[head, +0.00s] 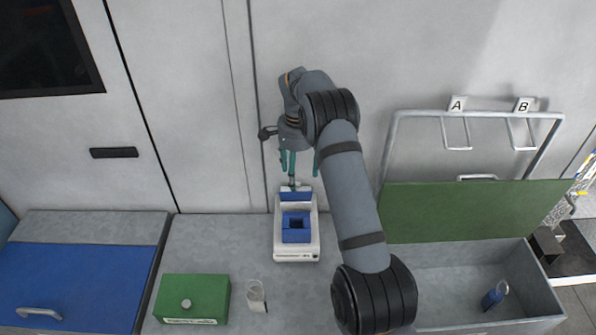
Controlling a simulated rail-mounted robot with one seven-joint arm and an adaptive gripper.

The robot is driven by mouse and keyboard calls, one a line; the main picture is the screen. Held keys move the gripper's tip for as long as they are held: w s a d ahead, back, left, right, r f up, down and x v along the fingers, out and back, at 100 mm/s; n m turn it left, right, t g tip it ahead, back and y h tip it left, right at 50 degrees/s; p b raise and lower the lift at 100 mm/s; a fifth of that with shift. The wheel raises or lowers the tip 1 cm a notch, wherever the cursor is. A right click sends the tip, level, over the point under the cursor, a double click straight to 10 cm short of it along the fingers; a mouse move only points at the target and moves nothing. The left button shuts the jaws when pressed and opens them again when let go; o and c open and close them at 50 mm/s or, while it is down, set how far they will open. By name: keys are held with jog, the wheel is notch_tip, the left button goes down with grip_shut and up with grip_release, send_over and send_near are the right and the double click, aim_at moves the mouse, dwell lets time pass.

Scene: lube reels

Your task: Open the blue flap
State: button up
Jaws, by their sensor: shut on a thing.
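The blue flap (70,285) is a wide, flat blue lid on the grey bench at the left of the head view. It lies shut, with a pale bar handle (39,313) near its front edge. My gripper (291,165), with teal fingers, is far to the right of the flap, over the back of a white device. It is shut on a slim dark object (292,182), partly hidden by the fingers. I cannot tell whether this object touches the device below.
The white device (297,253) has a blue socketed top.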

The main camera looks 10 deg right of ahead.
jog(key=o, duration=0.3)
jog(key=shift+w+f, duration=0.35)
jog(key=shift+f, duration=0.15)
jog(key=shift+a, duration=0.1)
jog(key=shift+c, duration=0.2)
jog(key=shift+r, duration=0.1)
jog(key=c, duration=0.3)
jog(key=shift+r, duration=0.15)
jog(key=shift+c, duration=0.4)
